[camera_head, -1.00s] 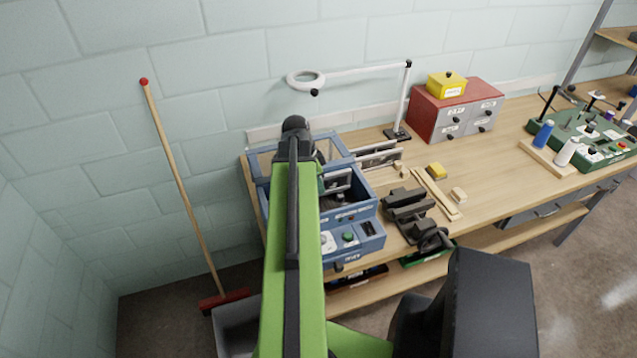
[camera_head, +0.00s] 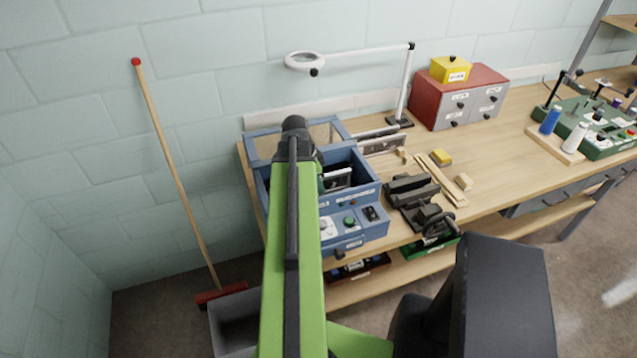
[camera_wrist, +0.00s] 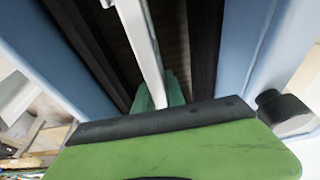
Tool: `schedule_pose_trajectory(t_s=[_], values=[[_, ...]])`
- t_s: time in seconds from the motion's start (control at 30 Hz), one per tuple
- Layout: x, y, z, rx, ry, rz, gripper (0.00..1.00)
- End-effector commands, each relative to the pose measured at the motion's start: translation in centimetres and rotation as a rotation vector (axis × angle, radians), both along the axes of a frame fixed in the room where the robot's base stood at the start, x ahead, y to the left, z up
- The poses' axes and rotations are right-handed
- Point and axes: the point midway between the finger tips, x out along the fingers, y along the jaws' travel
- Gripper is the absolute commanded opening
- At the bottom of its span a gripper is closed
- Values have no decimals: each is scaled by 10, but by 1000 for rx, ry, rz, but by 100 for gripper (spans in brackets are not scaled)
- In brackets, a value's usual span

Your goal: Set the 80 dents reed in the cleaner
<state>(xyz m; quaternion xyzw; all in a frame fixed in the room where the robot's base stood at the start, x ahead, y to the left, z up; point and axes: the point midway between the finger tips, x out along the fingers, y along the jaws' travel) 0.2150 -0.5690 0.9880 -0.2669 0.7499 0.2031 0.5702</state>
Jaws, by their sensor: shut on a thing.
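The cleaner (camera_head: 347,200) is a blue box on the bench's left end, with its lid raised at the back and its tank open on top. A reed (camera_head: 338,180), a pale-framed strip, is inside the tank opening. My gripper (camera_head: 321,183) is at the reed's left part, mostly hidden behind my arm. In the wrist view, the reed (camera_wrist: 142,45) is a pale bar running between the green fingertips (camera_wrist: 160,92), which are shut on it. The blue tank walls (camera_wrist: 240,45) stand on both sides. The reed's dents label is not readable, and whether it touches the bottom is hidden.
Other reeds stand in a rack (camera_head: 382,141) right of the cleaner. A black vise-like tool (camera_head: 420,205), a yellow block (camera_head: 441,158) and wooden pieces lie nearby. A magnifier lamp (camera_head: 405,90) and red drawer cabinet (camera_head: 432,103) stand behind.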

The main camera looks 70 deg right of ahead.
Motion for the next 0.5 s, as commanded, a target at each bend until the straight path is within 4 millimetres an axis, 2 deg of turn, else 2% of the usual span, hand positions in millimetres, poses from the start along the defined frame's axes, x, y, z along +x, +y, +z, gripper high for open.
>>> schedule_pose_trajectory(t_s=[0.5], values=[[0, 0, -5, 0, 0, 1, 0]])
